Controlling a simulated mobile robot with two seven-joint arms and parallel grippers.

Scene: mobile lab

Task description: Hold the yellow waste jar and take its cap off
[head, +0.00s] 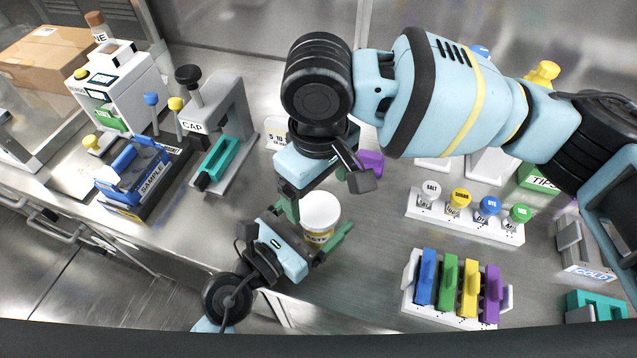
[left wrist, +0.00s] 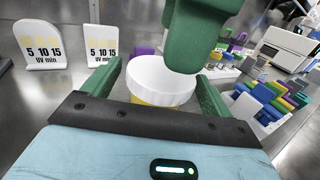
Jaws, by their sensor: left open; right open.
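The yellow waste jar (head: 319,239) stands upright on the steel bench, its white cap (head: 320,211) on top. In the left wrist view the cap (left wrist: 162,78) hides most of the yellow body. My left gripper (head: 318,228) is open, its green fingers on either side of the jar; gaps show beside the cap in the left wrist view. My right gripper (head: 312,194) is open and points down from above, close to the cap. One of its green fingers (left wrist: 198,38) hangs over the cap's right side in the left wrist view. Contact with the cap is unclear.
Left are a CAP stand (head: 232,125) and a blue SAMPLE rack (head: 135,178). Right are a rack of small jars (head: 465,226) and a holder of coloured pieces (head: 455,312). White UV cards (left wrist: 102,42) stand behind. Bench right of the jar is clear.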

